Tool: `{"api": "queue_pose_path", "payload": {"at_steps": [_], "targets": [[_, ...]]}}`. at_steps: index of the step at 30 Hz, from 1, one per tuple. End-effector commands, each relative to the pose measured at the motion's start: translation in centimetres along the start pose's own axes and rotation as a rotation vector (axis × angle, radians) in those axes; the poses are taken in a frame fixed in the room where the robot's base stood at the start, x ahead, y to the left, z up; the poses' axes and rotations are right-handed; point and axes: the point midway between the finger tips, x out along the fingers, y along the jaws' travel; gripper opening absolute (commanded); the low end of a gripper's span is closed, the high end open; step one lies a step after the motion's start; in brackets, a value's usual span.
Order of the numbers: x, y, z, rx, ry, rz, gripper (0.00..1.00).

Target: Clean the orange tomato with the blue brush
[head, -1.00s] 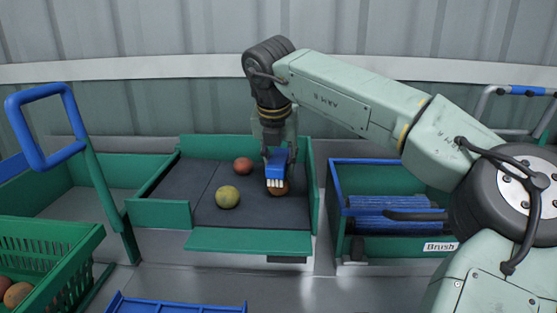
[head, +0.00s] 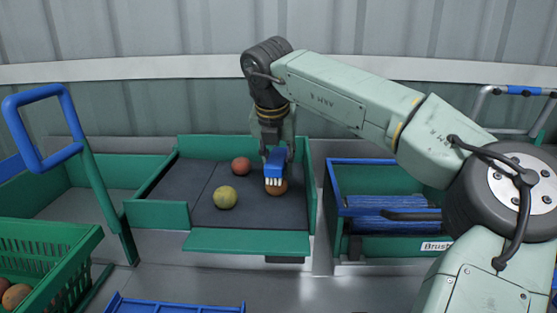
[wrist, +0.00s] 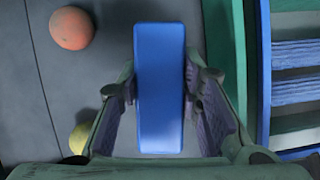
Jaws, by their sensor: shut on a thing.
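My gripper (head: 276,150) is shut on the blue brush (head: 275,166), which also fills the middle of the wrist view (wrist: 160,85). The brush points down, its white bristles at the top of the orange tomato (head: 277,188). The bristles appear to touch the tomato, which sits on the dark mat at the right of the green tray (head: 160,213). In the wrist view the brush hides this tomato.
A red tomato (head: 241,166) and a yellow-green tomato (head: 225,197) lie on the same mat. A blue-rimmed bin (head: 385,162) labelled Brush stands right of the tray. A green crate (head: 60,245) with tomatoes is at lower left.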

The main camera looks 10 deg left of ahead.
Motion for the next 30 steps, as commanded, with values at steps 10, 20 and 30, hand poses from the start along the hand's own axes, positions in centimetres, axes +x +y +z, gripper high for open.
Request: {"api": "queue_pose_path", "payload": {"at_steps": [10, 20, 30], "targets": [[-0.6, 0.0, -1.7, 0.000, 0.000, 0.000, 0.10], [-1.2, 0.0, -3.0, -0.001, 0.000, -0.001, 0.10], [-1.3, -0.1, -3.1, 0.000, -0.001, -0.001, 0.10]]}}
